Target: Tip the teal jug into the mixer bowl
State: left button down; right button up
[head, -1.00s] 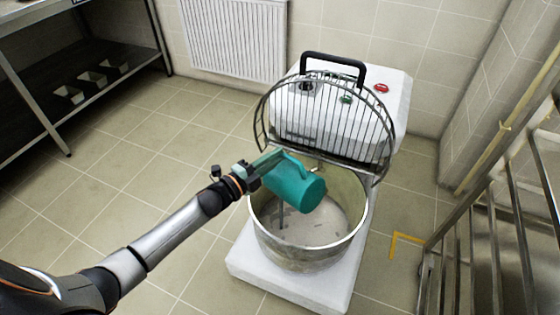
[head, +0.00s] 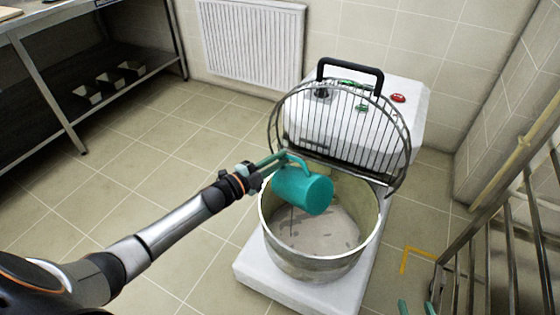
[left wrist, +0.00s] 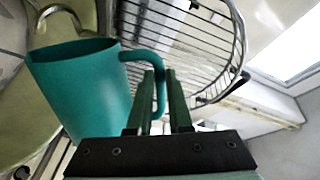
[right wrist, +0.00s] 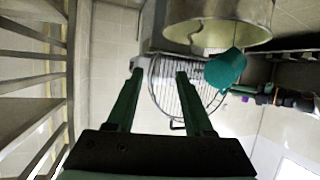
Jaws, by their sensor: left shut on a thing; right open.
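The teal jug (head: 303,190) is tipped on its side over the mixer bowl (head: 310,262), above its rim. Its plain round end points right in the head view. In the left wrist view the jug (left wrist: 85,95) shows its open mouth at the upper left. My left gripper (head: 277,160) is shut on the jug's handle; its fingers (left wrist: 167,85) show there too. A thin dark shape hangs below the jug; I cannot tell whether it is contents or a mixer part. Greyish stuff covers the bowl's floor. My right gripper (head: 416,306) is open and empty, its fingers (right wrist: 158,75) apart.
The mixer's wire guard (head: 345,125) stands raised behind the bowl, before the white mixer body (head: 410,115) with its black handle. A metal rack (head: 505,235) stands at the right. A steel table (head: 62,105) is at the far left. Floor left of the mixer is clear.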

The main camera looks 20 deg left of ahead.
pick_arm(q)
jog(key=shift+w+a+f+n+b, duration=0.2)
jog(key=shift+w+a+n+b, duration=0.1)
jog(key=shift+a+n, duration=0.15)
jog(key=shift+w+a+f+n+b, duration=0.25)
jog(key=shift+a+f+n+b, duration=0.35)
jog(key=shift+a+b, duration=0.1)
jog(key=shift+w+a+f+n+b, duration=0.3)
jog(key=shift+a+f+n+b, duration=0.25)
jog(key=shift+a+b, duration=0.1)
jog(key=shift+w+a+f+n+b, duration=0.25)
jog(key=shift+a+f+n+b, duration=0.35)
jog(key=shift+a+b, duration=0.1)
pick_arm(e)
notch_tip(320, 180, up, 26)
jog(key=s+a+n+t+y, duration=0.1)
jog(key=s+n+t+y, duration=0.1)
jog(key=n+t+y, duration=0.5)
jog(key=shift+a+r+t+y, duration=0.15)
jog(key=shift+a+t+y, duration=0.15)
jog(key=shift+t+y, duration=0.8)
pick_arm(q)
jog(key=shift+d, duration=0.1)
pick_arm(e)
jog(key=shift+w+f, duration=0.1)
jog(key=shift+f, duration=0.1)
pick_arm(q)
jog(key=shift+d+r, duration=0.1)
jog(key=shift+r, duration=0.05)
